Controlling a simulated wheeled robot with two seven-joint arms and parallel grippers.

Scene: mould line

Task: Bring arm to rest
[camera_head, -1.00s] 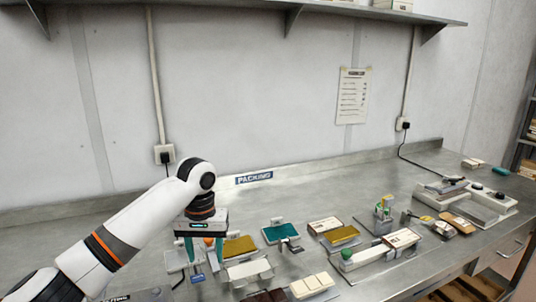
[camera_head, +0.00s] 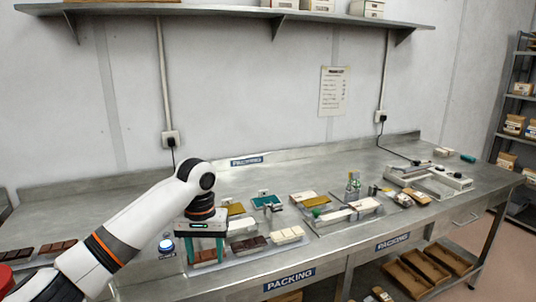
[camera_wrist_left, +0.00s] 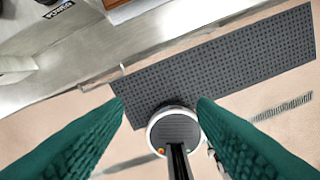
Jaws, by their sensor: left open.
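My left arm (camera_head: 120,225) comes in from the left in the head view. My left gripper (camera_head: 206,252) hangs from it, fingers down, in front of the trays at the near left part of the bench. In the left wrist view its two green fingers (camera_wrist_left: 160,100) are wide apart with nothing between them. Beyond them are the floor with a dark ribbed mat (camera_wrist_left: 215,65) and my round base. My right arm is not in view.
The steel bench (camera_head: 330,160) carries several trays and moulds, with white bars (camera_head: 287,235) and a dark slab (camera_head: 248,244) near the left gripper. A sealer-like device (camera_head: 430,180) stands at the right. A shelf (camera_head: 230,14) hangs above. The bench's back strip is mostly clear.

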